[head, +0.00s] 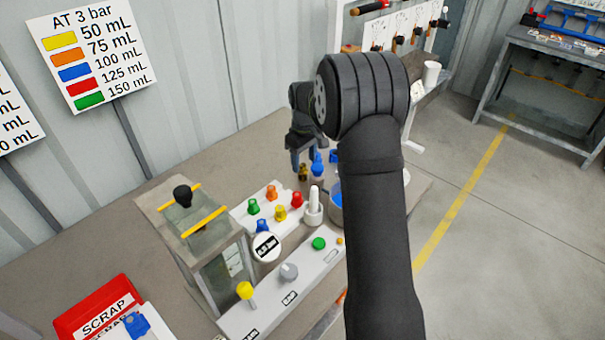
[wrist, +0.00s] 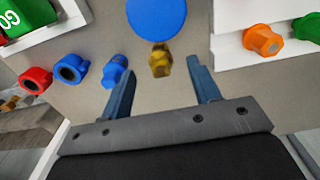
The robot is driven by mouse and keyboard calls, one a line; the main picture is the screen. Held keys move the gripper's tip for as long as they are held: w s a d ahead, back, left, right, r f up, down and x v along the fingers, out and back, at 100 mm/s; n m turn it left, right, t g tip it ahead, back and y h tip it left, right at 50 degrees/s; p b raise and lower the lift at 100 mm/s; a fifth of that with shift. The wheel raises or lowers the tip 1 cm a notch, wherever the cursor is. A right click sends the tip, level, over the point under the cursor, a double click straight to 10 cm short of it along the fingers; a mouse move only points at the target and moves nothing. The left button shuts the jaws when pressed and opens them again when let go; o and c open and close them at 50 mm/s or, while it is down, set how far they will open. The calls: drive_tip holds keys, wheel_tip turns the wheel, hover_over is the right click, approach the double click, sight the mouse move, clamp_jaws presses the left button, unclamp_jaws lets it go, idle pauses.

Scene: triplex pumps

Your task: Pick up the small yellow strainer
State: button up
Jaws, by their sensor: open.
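A small dark-yellow, brass-like piece (wrist: 160,61), likely the small yellow strainer, stands on the bench in the wrist view. It also shows in the head view (head: 303,173). My gripper (wrist: 161,82) is open, with its two blue fingers on either side of the piece and pointing toward it. The piece appears just beyond the fingertips, centred between them, and I see no contact. In the head view, my gripper (head: 304,160) is low over the bench. A brighter yellow piece (head: 281,212) sits on the white holder.
A blue fitting (wrist: 116,70) stands close to the left finger, with another blue one and a red one (wrist: 36,79) beyond. A blue disc (wrist: 156,18) lies ahead. A white holder (head: 240,216) carries several coloured pieces. A red scrap box (head: 95,305) is at lower left.

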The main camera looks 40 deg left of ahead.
sight(303, 164)
drive_tip(key=f, duration=0.5)
drive_tip(key=shift+a, duration=0.3)
drive_tip(key=c, duration=1.1)
